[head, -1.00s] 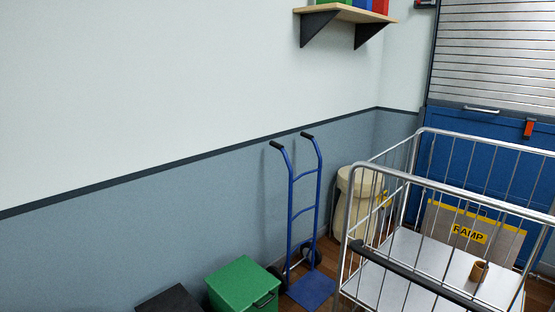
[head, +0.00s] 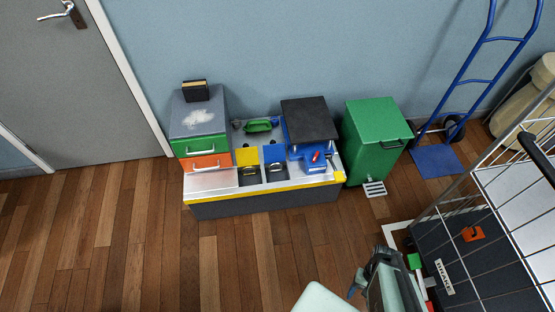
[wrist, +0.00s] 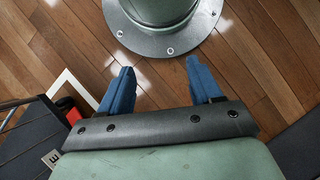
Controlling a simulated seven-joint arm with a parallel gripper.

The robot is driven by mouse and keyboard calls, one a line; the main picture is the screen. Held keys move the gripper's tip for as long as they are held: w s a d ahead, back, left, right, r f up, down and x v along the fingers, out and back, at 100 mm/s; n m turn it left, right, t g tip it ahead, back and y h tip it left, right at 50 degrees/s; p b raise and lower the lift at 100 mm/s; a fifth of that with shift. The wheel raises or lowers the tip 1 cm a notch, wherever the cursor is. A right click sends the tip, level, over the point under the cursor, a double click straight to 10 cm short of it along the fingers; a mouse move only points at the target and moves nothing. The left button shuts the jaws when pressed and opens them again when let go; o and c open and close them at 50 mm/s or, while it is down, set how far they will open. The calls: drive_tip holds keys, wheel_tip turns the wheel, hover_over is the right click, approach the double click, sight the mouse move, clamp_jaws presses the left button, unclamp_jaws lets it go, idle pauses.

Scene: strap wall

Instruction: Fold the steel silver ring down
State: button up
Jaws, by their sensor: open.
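I cannot make out a steel silver ring in either view. My gripper shows in the wrist view (wrist: 159,66), its two blue fingers spread apart with nothing between them. It is above the brown wooden floor (wrist: 265,60).
A low platform (head: 265,207) by the wall bears drawers (head: 204,152) and a blue block (head: 310,146). A green bin (head: 374,150) and blue hand truck (head: 437,160) stand right of it. A wire cart (head: 515,205) is close to my arm. Floor at left is clear.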

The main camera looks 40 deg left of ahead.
drive_tip(key=w+a+r+n+t, duration=0.1)
drive_tip(key=w+a+n+t, duration=0.1)
drive_tip(key=w+a, duration=1.3)
drive_tip(key=w+a+r+n+t+y, duration=0.2)
drive_tip(key=w+a, duration=0.5)
drive_tip(key=a, duration=1.7)
drive_tip(key=w+a+r+n+t+h, duration=0.1)
drive_tip(key=w+a+n, duration=0.2)
drive_tip(key=w+a, duration=1.2)
drive_tip(key=shift+t, duration=0.3)
drive_tip(key=a+f, duration=0.2)
drive_tip(key=f, duration=0.3)
drive_tip(key=s+a+f, duration=0.1)
drive_tip(key=a+f, duration=0.2)
drive_tip(key=f, duration=0.2)
drive_tip(key=a+f, duration=0.3)
drive_tip(key=f, duration=0.2)
drive_tip(key=shift+s+f, duration=0.15)
drive_tip(key=shift+s, duration=0.25)
drive_tip(key=c, duration=1)
clamp_jaws()
drive_tip(key=shift+f, duration=0.1)
